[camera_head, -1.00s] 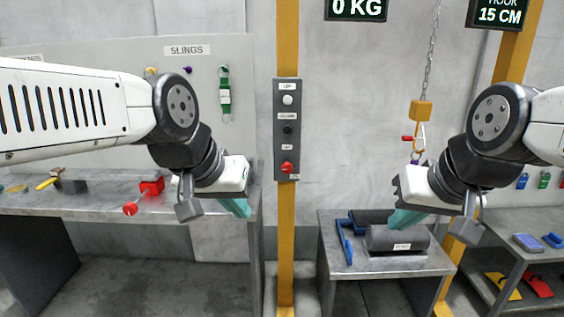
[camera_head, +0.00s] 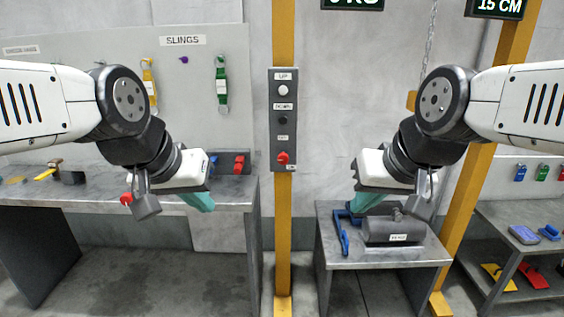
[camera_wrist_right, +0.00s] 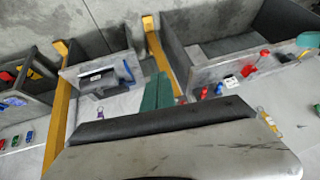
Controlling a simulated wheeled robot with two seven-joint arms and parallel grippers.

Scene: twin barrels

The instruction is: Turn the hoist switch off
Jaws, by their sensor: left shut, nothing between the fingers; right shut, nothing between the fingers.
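The grey hoist control box (camera_head: 283,120) is mounted on a yellow post, left of the middle of the head view. It has a white UP button (camera_head: 283,90), a dark DOWN button (camera_head: 282,120) and a red switch (camera_head: 282,158) at the bottom. The switch's exact position is too small to tell. My left gripper (camera_head: 200,204) is shut and empty, left of and below the box, over the left bench. My right gripper (camera_head: 360,204) is shut and empty, right of and below the box. Its teal fingers (camera_wrist_right: 158,92) also show in the right wrist view.
The left bench (camera_head: 230,189) carries red and blue items. A small table (camera_head: 345,277) at right holds a dark grey cylindrical weight (camera_head: 385,227) and a blue tool (camera_head: 342,232). The hoist chain (camera_head: 430,40) hangs partly behind my right arm. Space before the box is clear.

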